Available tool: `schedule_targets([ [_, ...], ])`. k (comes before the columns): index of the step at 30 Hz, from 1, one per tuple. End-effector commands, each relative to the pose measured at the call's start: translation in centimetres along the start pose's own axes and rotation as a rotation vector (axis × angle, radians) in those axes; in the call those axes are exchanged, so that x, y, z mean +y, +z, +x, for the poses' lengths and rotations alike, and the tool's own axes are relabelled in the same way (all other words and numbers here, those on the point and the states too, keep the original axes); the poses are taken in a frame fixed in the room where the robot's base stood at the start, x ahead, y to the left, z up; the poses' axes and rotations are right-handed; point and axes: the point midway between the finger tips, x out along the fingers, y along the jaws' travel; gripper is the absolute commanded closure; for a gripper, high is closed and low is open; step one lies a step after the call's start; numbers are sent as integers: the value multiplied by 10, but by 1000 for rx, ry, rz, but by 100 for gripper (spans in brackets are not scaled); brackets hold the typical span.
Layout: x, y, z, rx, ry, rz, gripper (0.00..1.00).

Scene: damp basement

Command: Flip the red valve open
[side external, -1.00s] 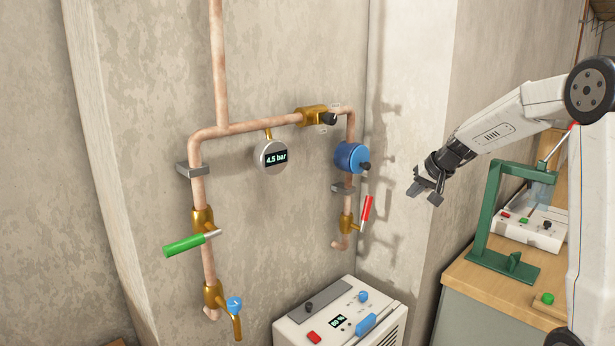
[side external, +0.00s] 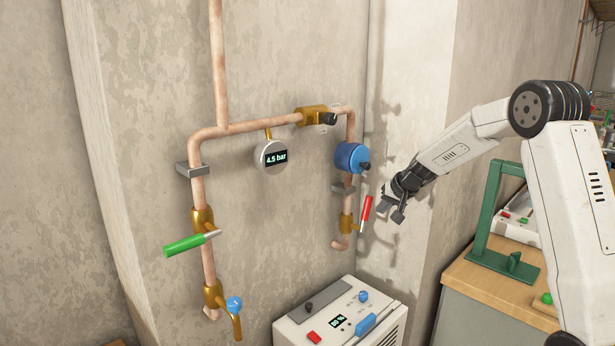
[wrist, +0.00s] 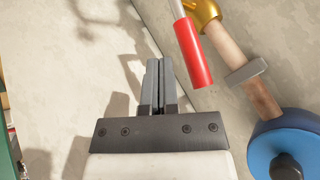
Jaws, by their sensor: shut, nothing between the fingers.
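The red valve lever (side external: 367,208) stands nearly upright beside its brass body (side external: 346,223), low on the right copper pipe. In the wrist view the red grip (wrist: 192,54) lies just right of my fingertips, with the brass body (wrist: 204,11) at the top. My gripper (side external: 391,210) is close to the right of the red lever in the side view. In the wrist view my gripper (wrist: 159,65) has its two grey fingers together with nothing between them. A small gap separates it from the lever in the wrist view.
A blue round device (side external: 350,158) sits above the red valve, with a grey clamp (side external: 342,188) between. A green lever (side external: 184,245) and a gauge reading 4.5 bar (side external: 270,157) are further left. A white machine (side external: 340,320) stands below. A green frame (side external: 488,215) stands on the bench.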

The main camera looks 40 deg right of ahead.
Motion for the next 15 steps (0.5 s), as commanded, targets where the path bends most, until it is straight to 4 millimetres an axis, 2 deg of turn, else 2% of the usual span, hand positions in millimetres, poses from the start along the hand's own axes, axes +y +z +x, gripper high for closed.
schedule_targets([
  [6,-9,-1,4,0,0,1,100],
  [15,-10,-1,4,0,0,1,100],
])
